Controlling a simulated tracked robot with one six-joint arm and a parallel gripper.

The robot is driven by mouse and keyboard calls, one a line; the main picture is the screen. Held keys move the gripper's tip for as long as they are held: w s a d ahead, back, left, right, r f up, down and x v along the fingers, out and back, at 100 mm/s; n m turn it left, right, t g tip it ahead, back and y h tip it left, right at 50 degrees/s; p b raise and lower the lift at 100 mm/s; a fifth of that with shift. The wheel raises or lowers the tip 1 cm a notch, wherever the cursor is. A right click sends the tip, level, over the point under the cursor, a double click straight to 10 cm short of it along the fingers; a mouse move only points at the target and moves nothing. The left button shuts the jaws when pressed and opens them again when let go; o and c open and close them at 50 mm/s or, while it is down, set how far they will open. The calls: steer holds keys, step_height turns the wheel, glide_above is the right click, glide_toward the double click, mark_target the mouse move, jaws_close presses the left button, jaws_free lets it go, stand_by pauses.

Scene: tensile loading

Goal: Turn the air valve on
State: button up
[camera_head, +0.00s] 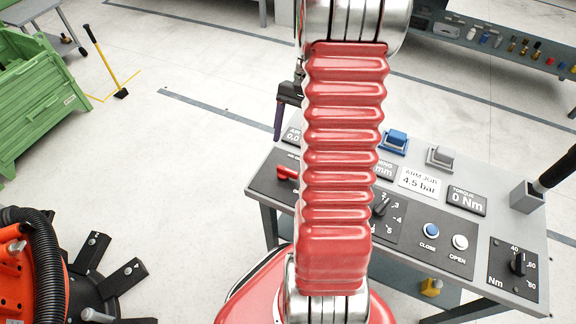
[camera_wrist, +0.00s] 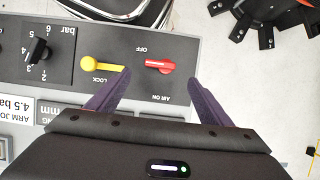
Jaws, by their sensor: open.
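The red air valve handle (camera_wrist: 158,65) sits on the dark panel, lying roughly crosswise in the wrist view. The "OFF" label (camera_wrist: 141,50) is above it and the "AIR ON" label (camera_wrist: 173,97) below, both upside down. It also shows left of my arm in the head view (camera_head: 286,173). My gripper (camera_wrist: 160,76) is open, its purple fingers apart with the handle between and beyond their tips; I see no contact. In the head view, only one finger (camera_head: 278,122) shows clearly; my arm hides much of the gripper.
A yellow lock lever (camera_wrist: 103,64) is close to the left fingertip in the wrist view. A black pressure knob (camera_wrist: 38,48) is farther left. The console also carries a blue close button (camera_head: 431,230), a white open button (camera_head: 460,242) and a torque knob (camera_head: 518,263).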

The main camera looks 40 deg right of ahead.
mark_target(288, 169)
steer(key=x, duration=0.9)
steer(key=shift+s+f, duration=0.1)
steer(key=shift+f, duration=0.3)
steer(key=shift+c, duration=0.5)
steer(key=c, duration=0.9)
steer(key=shift+a, duration=0.2)
steer(key=shift+c, duration=0.2)
steer(key=shift+d, duration=0.1)
